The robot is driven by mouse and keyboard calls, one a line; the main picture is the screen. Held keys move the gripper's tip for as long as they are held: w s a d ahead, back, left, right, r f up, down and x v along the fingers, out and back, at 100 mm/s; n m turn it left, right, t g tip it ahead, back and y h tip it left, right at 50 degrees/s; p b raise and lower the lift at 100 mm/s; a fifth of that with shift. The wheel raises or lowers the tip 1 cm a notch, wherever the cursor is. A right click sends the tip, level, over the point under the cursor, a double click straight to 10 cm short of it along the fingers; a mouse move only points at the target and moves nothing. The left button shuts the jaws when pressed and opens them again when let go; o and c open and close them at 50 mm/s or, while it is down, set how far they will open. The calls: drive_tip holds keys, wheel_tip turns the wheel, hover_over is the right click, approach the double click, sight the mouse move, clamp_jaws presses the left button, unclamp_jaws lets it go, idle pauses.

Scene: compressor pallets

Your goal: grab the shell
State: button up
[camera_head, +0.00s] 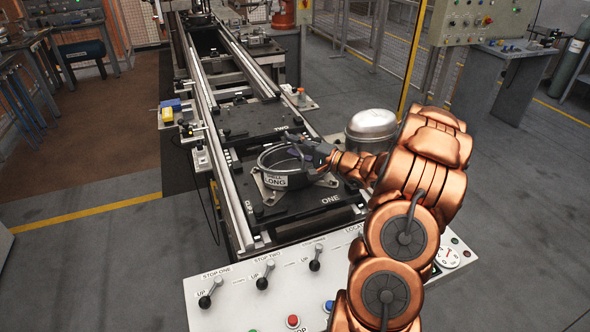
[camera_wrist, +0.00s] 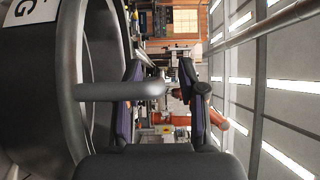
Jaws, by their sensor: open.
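The shell (camera_head: 287,178) is a dark open-topped cylinder with a white label reading "LONG". It stands upright on the black pallet marked ONE (camera_head: 325,210). My gripper (camera_head: 298,149) comes in from the right, at the shell's upper rim. In the wrist view, the shell's curved dark wall and part of its label (camera_wrist: 30,12) fill the left side. There my gripper (camera_wrist: 163,95) shows two fingers spread apart, with no object held between them. The left finger is close to the shell's wall; I cannot tell whether it touches.
A silver domed part (camera_head: 371,125) stands right of the shell, behind my arm. A control panel (camera_head: 235,300) with levers and buttons lies in front. Rails (camera_head: 200,75) run back past a second black pallet (camera_head: 262,117). Open floor (camera_head: 100,265) lies to the left.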

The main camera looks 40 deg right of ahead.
drive_tip(key=shift+w+a, duration=0.15)
drive_tip(key=shift+w, duration=0.3)
clamp_jaws()
idle(0.5)
